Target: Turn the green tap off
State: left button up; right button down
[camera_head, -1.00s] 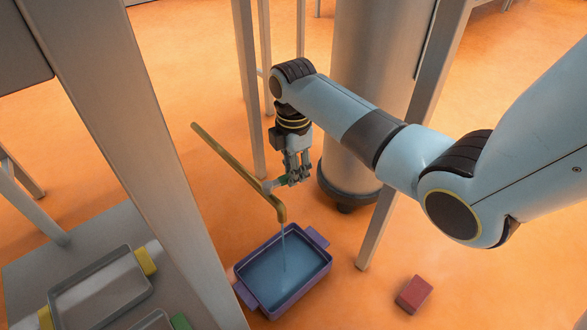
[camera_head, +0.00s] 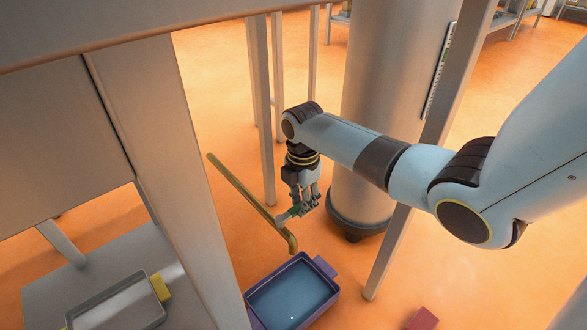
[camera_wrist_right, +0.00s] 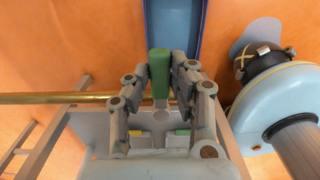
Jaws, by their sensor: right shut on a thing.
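A brass pipe (camera_head: 236,185) runs down to a bent spout over a purple tub (camera_head: 325,267) that holds water. No stream shows below the spout. The green tap handle (camera_wrist_right: 160,72) stands between my right gripper's fingers in the wrist view, pointing toward the tub. My left gripper is out of view.
A grey metal post (camera_head: 175,170) stands left of the pipe, and another slim post (camera_head: 262,110) rises behind it. A grey tray (camera_head: 120,298) sits on a low shelf at lower left. A red block (camera_head: 423,319) lies on the orange floor at lower right.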

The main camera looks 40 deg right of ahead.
jog(key=c, duration=1.2)
grip_release()
jog(key=shift+o, duration=0.2)
notch_tip(320, 180, up, 12)
